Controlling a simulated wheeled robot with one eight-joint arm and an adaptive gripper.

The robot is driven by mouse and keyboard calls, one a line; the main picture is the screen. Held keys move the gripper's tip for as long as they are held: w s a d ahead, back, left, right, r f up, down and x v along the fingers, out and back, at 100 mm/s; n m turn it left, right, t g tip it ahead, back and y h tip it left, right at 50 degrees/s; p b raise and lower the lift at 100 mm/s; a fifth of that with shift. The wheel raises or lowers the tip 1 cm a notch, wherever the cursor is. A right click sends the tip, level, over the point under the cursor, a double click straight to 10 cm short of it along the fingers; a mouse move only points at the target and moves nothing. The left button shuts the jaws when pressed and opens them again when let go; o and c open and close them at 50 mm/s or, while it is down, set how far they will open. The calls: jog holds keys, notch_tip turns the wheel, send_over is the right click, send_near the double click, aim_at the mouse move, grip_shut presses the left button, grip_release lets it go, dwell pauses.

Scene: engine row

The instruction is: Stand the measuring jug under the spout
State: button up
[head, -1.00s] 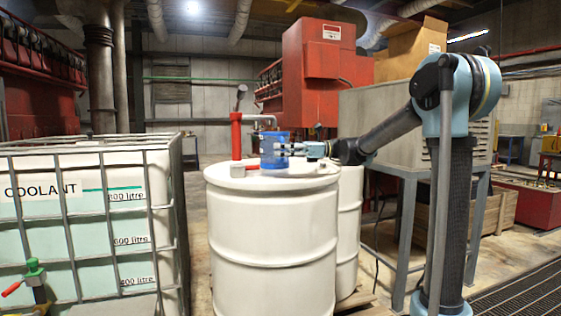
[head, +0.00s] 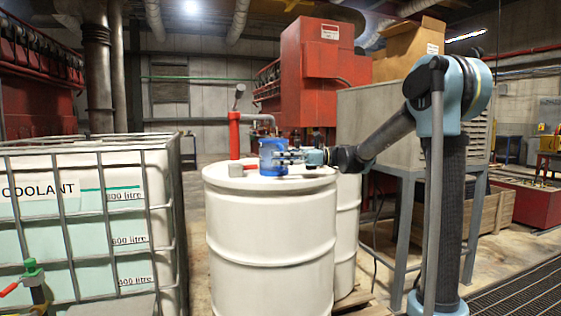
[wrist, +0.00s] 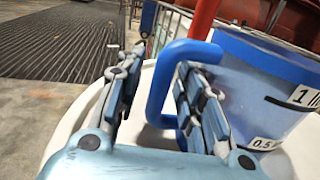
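The blue measuring jug (head: 271,160) stands upright on top of the white drum (head: 265,235). In the head view it appears below the end of the grey spout (head: 262,117) on the red pump post (head: 234,140). The wrist view shows the jug's blue wall (wrist: 248,75) with white scale labels and its handle (wrist: 158,95). My gripper (head: 287,156) reaches in from the right. In the wrist view its fingers (wrist: 160,90) are apart on either side of the handle, with gaps to it. The jug's contents are hidden.
A grey cap (head: 236,170) sits on the drum top left of the jug. A caged coolant tank (head: 75,225) stands to the left. A grey cabinet on legs (head: 375,130) is behind my arm. A second white drum (head: 348,230) stands just behind the first.

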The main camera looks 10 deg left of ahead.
jog(key=v, duration=1.2)
jog(key=shift+r, duration=0.1)
